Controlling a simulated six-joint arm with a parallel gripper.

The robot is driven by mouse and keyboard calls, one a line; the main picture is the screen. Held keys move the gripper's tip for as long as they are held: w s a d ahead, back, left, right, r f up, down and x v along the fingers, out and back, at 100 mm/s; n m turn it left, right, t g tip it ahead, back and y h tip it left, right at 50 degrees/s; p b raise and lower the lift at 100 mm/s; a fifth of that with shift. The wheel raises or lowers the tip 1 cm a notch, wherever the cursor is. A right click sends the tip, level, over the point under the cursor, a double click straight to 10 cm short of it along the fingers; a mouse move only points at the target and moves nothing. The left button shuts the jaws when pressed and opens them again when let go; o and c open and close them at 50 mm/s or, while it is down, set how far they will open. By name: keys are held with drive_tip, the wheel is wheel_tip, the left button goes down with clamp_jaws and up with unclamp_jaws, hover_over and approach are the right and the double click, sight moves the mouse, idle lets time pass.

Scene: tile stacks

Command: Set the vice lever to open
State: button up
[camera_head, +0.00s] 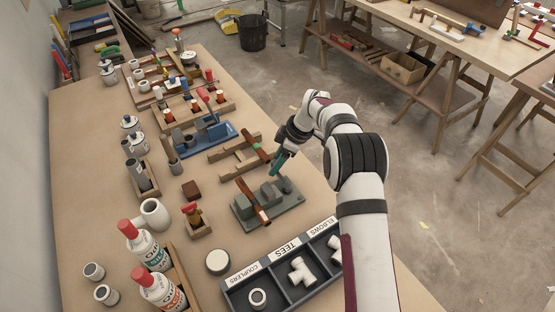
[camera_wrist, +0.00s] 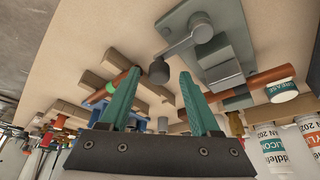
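The grey vice (camera_head: 290,201) stands on the bench with a brown pipe (camera_head: 252,201) lying across it. In the wrist view the vice (camera_wrist: 222,62) is at the upper right. Its lever (camera_wrist: 180,47) is a grey bar running from a round pivot to a dark knob (camera_wrist: 159,72). My gripper (camera_head: 277,165) is above the back edge of the vice. In the wrist view its two teal fingers (camera_wrist: 160,80) are apart and empty, with the knob showing between their tips. I cannot tell how far the knob is from them. The lever is not clear in the head view.
A parts tray (camera_head: 285,272) labelled couplers, tees and elbows lies in front of the vice. A wooden cradle (camera_head: 228,148) with a pipe and a blue tool (camera_head: 205,137) stand behind. Bottles (camera_head: 150,252) stand at the left.

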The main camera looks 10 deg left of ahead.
drive_tip(key=v, duration=1.6)
drive_tip(key=shift+a, duration=0.1)
drive_tip(key=s+d+r+m+h, duration=0.1)
drive_tip(key=s+d+r+m, duration=0.35)
drive_tip(key=s, duration=0.35)
drive_tip(key=s+d+r+m, duration=0.3)
drive_tip(key=s+m, duration=0.3)
drive_tip(key=s, duration=0.1)
drive_tip(key=s+d+f+m+h, duration=0.1)
drive_tip(key=s+d+f+m, duration=0.1)
drive_tip(key=s+m, duration=0.4)
drive_tip(key=s+d+f+m, duration=0.3)
drive_tip(key=s+m, duration=0.4)
drive_tip(key=s, duration=1)
drive_tip(key=shift+s+d+f+h, duration=0.3)
drive_tip(key=shift+f+h, duration=0.1)
drive_tip(key=shift+f, duration=0.25)
